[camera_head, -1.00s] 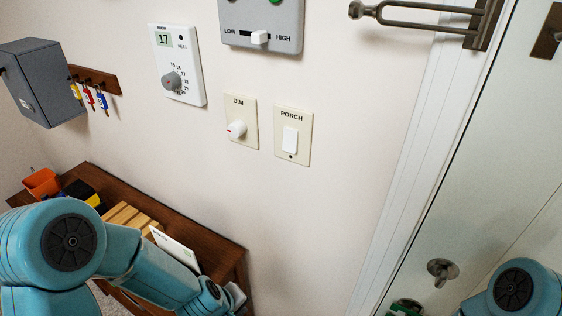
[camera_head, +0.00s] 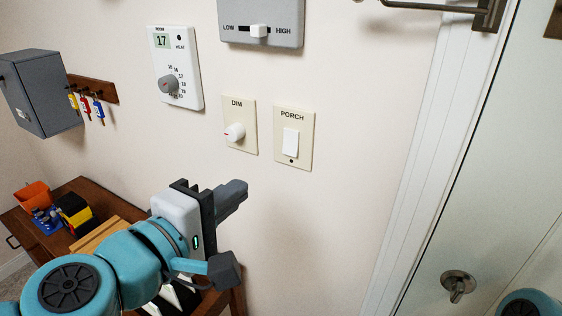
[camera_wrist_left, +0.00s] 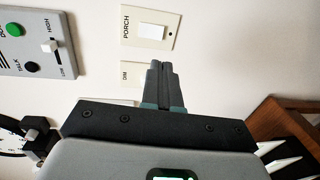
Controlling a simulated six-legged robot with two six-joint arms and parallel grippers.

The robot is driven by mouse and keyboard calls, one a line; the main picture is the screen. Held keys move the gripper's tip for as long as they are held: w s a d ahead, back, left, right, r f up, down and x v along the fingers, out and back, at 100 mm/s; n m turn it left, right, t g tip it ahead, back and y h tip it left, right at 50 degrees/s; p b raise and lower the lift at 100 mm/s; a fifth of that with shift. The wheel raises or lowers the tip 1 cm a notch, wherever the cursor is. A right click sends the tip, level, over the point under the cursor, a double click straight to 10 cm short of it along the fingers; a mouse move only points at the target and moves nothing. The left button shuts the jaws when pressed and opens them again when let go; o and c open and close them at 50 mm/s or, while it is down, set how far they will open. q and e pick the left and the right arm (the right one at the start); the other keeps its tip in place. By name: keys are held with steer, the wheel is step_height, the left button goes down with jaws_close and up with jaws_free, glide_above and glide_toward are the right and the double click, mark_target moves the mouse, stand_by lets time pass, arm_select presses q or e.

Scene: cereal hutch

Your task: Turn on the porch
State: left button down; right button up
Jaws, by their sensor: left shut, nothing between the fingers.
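The porch switch (camera_head: 290,143) is a white rocker on a cream plate labelled PORCH, on the wall right of centre in the head view. A small dark dot sits below the rocker. The rocker also shows at the top of the left wrist view (camera_wrist_left: 152,32), sideways. My left gripper (camera_head: 240,188) is below and left of the switch, in front of the wall and apart from the plate. In the left wrist view its fingers (camera_wrist_left: 161,68) are together with nothing between them, pointing up toward the plates. My right gripper is out of view.
The dimmer plate (camera_head: 251,112) with a round knob is left of the switch, partly hidden by the fingers in the wrist view. A thermostat (camera_head: 187,98) and a grey slider panel (camera_head: 283,37) are above. A wooden table (camera_head: 92,186) stands lower left; a door frame is right.

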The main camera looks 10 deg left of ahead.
arm_select(q)
steer(key=b, duration=0.4)
glide_toward(289, 154)
steer(key=x, duration=0.6)
steer(key=shift+w, duration=0.15)
steer(key=shift+w+d, duration=0.1)
steer(key=shift+w, duration=0.1)
steer(key=shift+w+f, duration=0.1)
steer(key=shift+w, duration=0.1)
steer(key=shift+d, duration=0.1)
